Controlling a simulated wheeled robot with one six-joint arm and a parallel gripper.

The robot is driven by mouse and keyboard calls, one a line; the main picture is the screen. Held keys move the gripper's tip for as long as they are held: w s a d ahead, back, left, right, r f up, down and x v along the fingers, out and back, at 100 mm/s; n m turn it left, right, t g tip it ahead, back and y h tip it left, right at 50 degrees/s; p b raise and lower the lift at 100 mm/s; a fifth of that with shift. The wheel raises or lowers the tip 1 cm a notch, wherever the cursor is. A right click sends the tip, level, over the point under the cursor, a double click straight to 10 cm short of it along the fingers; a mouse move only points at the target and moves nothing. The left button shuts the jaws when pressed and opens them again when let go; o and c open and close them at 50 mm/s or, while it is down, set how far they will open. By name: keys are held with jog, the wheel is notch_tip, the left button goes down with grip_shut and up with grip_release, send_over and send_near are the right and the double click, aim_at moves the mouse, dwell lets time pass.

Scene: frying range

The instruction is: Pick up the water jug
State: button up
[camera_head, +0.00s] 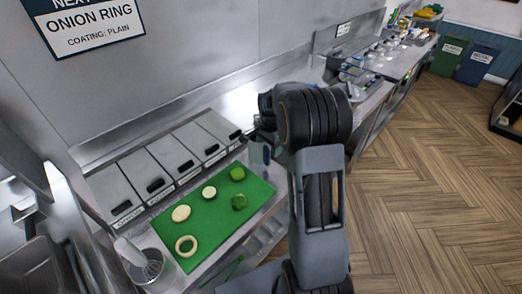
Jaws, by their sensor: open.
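I cannot make out a water jug for certain in the head view. Small clear and bluish items (356,76) stand on the far counter just beyond my arm, too small and partly covered to name. My arm rises through the middle of the picture and bends over at the top. My gripper (259,156) points down beside the right end of the green board, mostly hidden behind my own arm links. It is open, and nothing shows between its fingers.
A green board (215,222) holds pale rings or slices and green pieces. Several lidded metal bins (172,157) line the wall behind it. A metal pot (150,268) with a white-handled tool stands at lower left. Green and blue bins (447,58) stand far right. The wooden floor (430,170) is clear.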

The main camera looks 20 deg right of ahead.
jog(key=shift+f, duration=1.1)
grip_shut()
